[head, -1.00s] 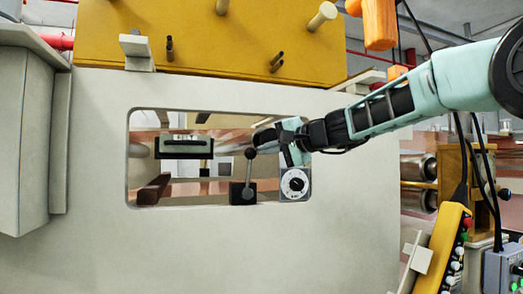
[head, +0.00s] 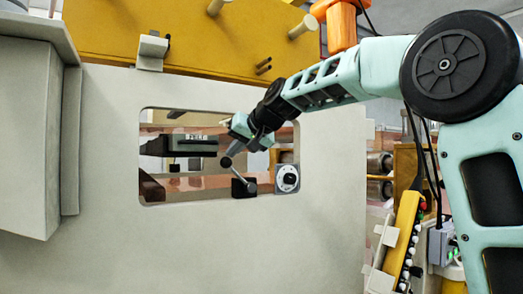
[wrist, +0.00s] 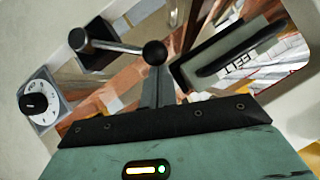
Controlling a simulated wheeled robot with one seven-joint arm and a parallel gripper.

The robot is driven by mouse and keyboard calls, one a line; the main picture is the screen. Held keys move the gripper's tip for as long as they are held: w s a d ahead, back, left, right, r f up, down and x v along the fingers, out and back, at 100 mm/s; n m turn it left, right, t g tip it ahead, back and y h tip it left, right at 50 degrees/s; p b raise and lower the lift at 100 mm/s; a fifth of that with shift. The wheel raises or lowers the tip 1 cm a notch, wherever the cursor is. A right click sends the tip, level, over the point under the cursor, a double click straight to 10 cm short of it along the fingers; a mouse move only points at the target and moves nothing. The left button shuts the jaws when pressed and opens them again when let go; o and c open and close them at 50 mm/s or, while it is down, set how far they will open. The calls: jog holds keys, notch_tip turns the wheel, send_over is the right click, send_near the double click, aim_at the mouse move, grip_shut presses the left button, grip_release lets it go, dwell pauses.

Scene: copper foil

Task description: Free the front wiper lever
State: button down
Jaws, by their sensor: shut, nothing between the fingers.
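The lever is a metal rod with a black ball knob (head: 226,162) on a black block (head: 243,187), inside the window of the beige panel. It leans to the left. In the wrist view the knob (wrist: 155,53) is just beyond my fingertips, with the rod running left to its block (wrist: 88,48). My gripper (head: 234,150) is shut and empty, close to the knob's upper right in the head view. The fingers also show in the wrist view (wrist: 156,88); whether they touch the knob I cannot tell. A dark holder (head: 190,144) is left of the knob; its label reads FELT in the wrist view (wrist: 225,52).
A white-faced dial (head: 287,178) sits right of the lever block. The panel (head: 110,230) and its window edges surround my gripper. Copper-coloured strip lies behind the lever. A yellow control box (head: 403,235) with several buttons hangs at the right.

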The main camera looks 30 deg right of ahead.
aim_at(225, 158)
jog(key=shift+a+f+n+h, duration=0.5)
jog(key=shift+a+f, duration=0.3)
jog(key=shift+a, duration=0.15)
jog(key=shift+a+f+b, duration=0.3)
jog(key=shift+a+f, duration=0.1)
jog(key=shift+f, duration=0.1)
jog(key=s+d+r+b, duration=0.1)
jog(key=s+r, duration=0.8)
jog(key=r, duration=0.1)
jog(key=shift+d, duration=0.25)
